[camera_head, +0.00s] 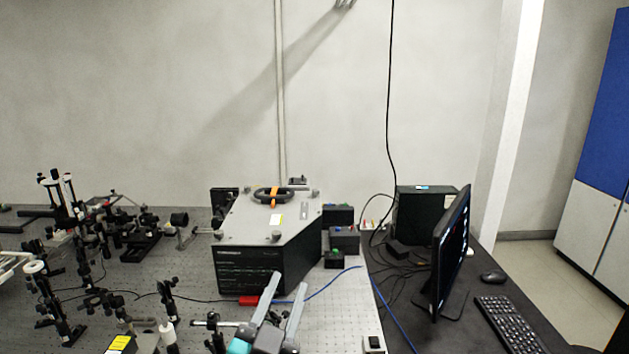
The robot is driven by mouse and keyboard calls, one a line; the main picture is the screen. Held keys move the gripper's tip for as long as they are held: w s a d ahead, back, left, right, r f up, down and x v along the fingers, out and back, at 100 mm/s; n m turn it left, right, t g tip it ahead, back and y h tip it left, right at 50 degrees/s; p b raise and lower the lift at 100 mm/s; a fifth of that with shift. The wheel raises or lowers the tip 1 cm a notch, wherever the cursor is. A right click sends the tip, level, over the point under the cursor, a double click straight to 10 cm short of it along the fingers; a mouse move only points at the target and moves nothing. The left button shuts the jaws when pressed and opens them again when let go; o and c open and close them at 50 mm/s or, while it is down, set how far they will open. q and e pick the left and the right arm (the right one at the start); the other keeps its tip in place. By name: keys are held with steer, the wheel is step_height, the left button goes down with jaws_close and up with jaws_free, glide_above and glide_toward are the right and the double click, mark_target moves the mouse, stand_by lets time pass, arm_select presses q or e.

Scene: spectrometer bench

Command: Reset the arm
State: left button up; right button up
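My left gripper (290,281) shows at the bottom middle, in front of the spectrometer box. Its two pale grey fingers point away from me, with a clear gap between them and nothing held. The spectrometer (240,270) is a dark box with a light grey lid; a coiled black cable with an orange tie lies on the lid. The finger tips overlap the lower right of its front face in the picture; I cannot tell whether they touch it. My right gripper is out of view.
Many optical mounts (65,325) crowd the perforated bench on the left. A blue cable (325,286) runs right of the gripper. A monitor (452,250), keyboard (508,325), mouse (493,277) and black computer case (421,215) stand on the dark desk at right.

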arm_select(q)
steer(key=s+a+f+n+g+y, duration=0.3)
steer(key=a+f+g+y, duration=0.1)
steer(key=a+f, duration=0.4)
steer(key=s+a+f+n+g, duration=0.1)
steer(key=s+a+f+g, duration=0.1)
steer(key=s+f+g, duration=0.7)
steer(key=s+a+f+g, duration=0.25)
steer(key=s+f, duration=0.55)
steer(key=s, duration=0.4)
step_height(320, 180, down, 31)
steer(key=s+g+b, duration=0.1)
steer(key=s+b, duration=0.2)
steer(key=b, duration=0.7)
steer(key=s+a+f+b, duration=0.1)
steer(key=s+f+b, duration=0.3)
steer(key=s+f, duration=0.3)
steer(key=s+a+f+g+b, duration=0.1)
steer(key=s+f+b, duration=0.2)
steer(key=s+f, duration=0.4)
step_height(320, 180, down, 7)
steer(key=shift+s+f+b, duration=0.2)
steer(key=shift+s+b, duration=0.05)
steer(key=shift+b, duration=0.1)
steer(key=shift+g, duration=0.25)
